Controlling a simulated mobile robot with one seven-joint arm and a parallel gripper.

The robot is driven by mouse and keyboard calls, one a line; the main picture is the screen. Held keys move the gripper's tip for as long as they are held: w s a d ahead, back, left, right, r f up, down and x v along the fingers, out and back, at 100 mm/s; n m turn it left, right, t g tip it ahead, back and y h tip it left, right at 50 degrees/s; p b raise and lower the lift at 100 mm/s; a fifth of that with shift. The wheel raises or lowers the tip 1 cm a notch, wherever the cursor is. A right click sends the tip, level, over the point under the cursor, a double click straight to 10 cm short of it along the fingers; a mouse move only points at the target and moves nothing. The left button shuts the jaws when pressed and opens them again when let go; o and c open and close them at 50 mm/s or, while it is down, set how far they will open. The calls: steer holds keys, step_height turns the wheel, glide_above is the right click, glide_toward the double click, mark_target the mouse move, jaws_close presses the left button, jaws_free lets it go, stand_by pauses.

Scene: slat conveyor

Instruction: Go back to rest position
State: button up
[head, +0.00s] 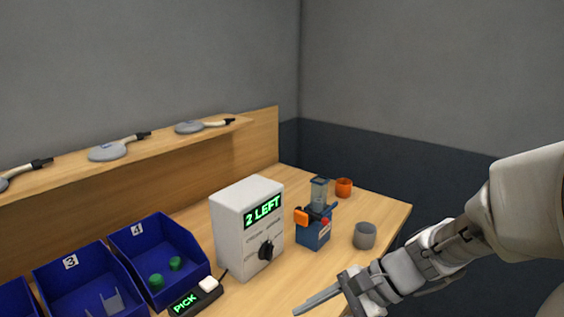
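My arm reaches in from the right edge, and my gripper (304,308) is low in the head view, in front of the wooden table (286,290) as seen from here. Its long grey fingers point down and left. They appear close together from this angle, and I cannot tell whether they are open or shut. I see nothing held between them, but the lower part of the gripper is near the bottom edge of the picture.
A white box (232,226) reading "2 LEFT" has a black knob. Right of it stand a blue device (314,236), an orange cup (343,188) and a grey cup (364,236). Blue bins (190,245) and a "PICK" display (186,304) are left. A shelf (140,160) holds grey disc-headed tools.

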steer(key=s+d+r+n+t+h+p, duration=0.2)
steer(key=s+d+r+n+t+h, duration=0.3)
steer(key=s+d+r+n+h, duration=0.3)
step_height(320, 180, up, 3)
steer(key=d+n+h, duration=0.1)
steer(key=n, duration=0.3)
steer(key=shift+d+r+n+h, duration=0.15)
steer(key=shift+d+n+h, duration=0.15)
steer(key=shift+d+n, duration=0.1)
